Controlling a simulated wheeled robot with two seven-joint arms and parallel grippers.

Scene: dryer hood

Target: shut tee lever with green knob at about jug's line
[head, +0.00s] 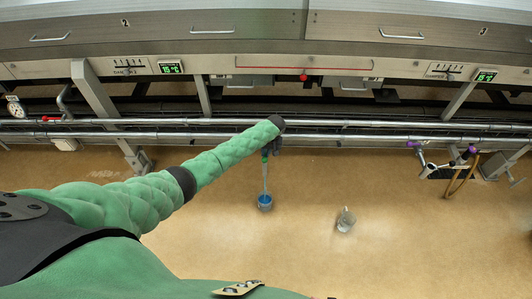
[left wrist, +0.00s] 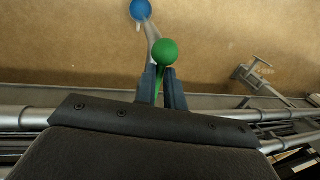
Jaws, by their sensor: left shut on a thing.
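My left gripper (head: 268,151) is at the front pipe, above a small jug (head: 265,207). A thin blue stream (head: 265,180) runs down from under the gripper into the jug, and blue shows inside it. In the left wrist view, the green knob (left wrist: 165,51) sits just beyond the fingertips. My left gripper (left wrist: 162,73) is shut on the green tee lever (left wrist: 158,83) below the knob. A round blue shape (left wrist: 140,9) lies beyond it; I cannot tell for sure whether it is the jug's contents. The tee's body is mostly hidden. My right gripper is not in view.
A clear glass vessel (head: 346,219) stands to the right on the tan floor. Long steel pipes (head: 370,137) run across the machine front. Purple-handled fittings (head: 413,145) are at the far right. A red-handled fitting (head: 47,118) is at left. Floor between is free.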

